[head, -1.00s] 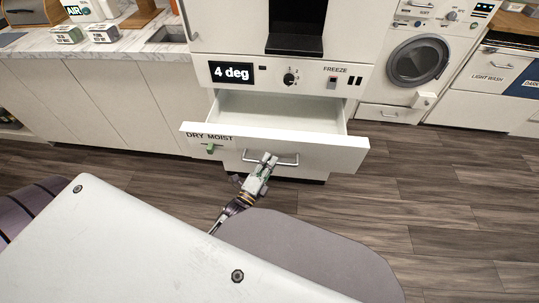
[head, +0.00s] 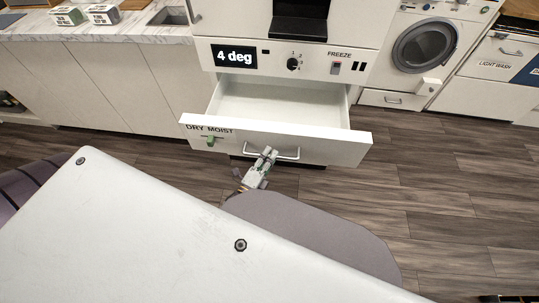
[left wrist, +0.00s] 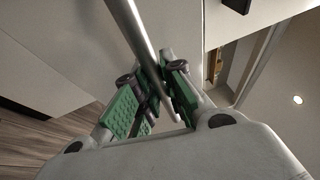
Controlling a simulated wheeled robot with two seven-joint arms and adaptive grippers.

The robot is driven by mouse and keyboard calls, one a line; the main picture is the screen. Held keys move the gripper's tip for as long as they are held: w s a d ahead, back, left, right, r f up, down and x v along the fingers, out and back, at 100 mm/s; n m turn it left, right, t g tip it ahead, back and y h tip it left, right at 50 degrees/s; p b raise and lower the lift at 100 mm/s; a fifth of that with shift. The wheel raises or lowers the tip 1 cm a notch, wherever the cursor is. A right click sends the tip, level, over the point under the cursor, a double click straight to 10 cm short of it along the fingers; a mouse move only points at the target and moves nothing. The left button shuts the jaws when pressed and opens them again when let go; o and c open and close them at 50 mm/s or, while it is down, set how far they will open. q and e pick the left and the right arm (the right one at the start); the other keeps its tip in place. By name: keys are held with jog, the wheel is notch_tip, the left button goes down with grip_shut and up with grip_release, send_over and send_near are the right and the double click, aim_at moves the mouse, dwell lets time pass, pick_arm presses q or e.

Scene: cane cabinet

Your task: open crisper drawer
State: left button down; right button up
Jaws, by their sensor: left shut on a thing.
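The crisper drawer (head: 337,147) is a white drawer under the 4 deg panel, pulled well out, and its inside looks empty. Its front carries the words DRY MOIST and a small green slider. A metal bar handle (head: 287,158) runs along the front. My right gripper is not in view.
My grey base (head: 310,230) is close in front of the drawer. A white washer (head: 424,47) stands at the right. A marble counter with boxes (head: 103,14) is at the left. Wooden floor (head: 440,190) to the right is clear.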

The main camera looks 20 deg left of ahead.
pick_arm(q)
jog(key=c, duration=1.5)
grip_release()
jog(key=shift+s, duration=0.15)
jog(key=shift+v, duration=5.9)
jog(key=shift+f, duration=0.15)
